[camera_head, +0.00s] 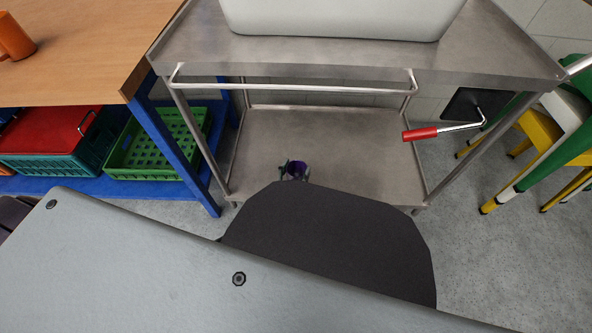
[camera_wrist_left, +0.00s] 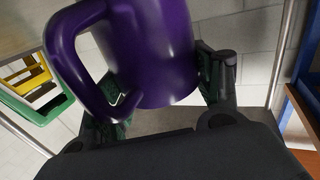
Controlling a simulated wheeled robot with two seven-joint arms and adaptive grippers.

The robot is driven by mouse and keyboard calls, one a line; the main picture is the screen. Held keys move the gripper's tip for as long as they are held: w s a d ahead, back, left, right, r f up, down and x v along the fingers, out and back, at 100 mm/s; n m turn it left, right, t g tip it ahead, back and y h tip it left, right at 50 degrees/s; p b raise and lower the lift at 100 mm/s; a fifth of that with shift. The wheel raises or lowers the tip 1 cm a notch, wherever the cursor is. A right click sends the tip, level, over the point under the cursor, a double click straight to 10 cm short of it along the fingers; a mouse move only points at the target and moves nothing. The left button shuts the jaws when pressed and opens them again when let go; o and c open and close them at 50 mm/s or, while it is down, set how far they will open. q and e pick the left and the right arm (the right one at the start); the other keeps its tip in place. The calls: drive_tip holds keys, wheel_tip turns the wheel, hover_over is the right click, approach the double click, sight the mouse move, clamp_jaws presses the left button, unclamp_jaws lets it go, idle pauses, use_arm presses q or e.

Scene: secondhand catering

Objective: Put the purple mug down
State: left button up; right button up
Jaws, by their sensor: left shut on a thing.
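The purple mug (camera_wrist_left: 162,55) fills the middle of the left wrist view, its handle (camera_wrist_left: 62,50) to the left. My left gripper (camera_wrist_left: 165,95) is shut on the mug, with one finger on each side of it. I cannot tell whether the mug touches the shelf. My right gripper is not in view.
The visible lower shelf is otherwise bare. A push bar (camera_head: 295,87) crosses above it, and a white basin (camera_head: 340,18) stands on top. A red-handled lever (camera_head: 420,133) juts at the right. A blue-framed table (camera_head: 165,150) with crates stands left; stools (camera_head: 540,130) stand right.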

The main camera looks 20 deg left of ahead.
use_arm(q)
drive_tip(key=o, duration=1.6)
drive_tip(key=shift+r, duration=0.1)
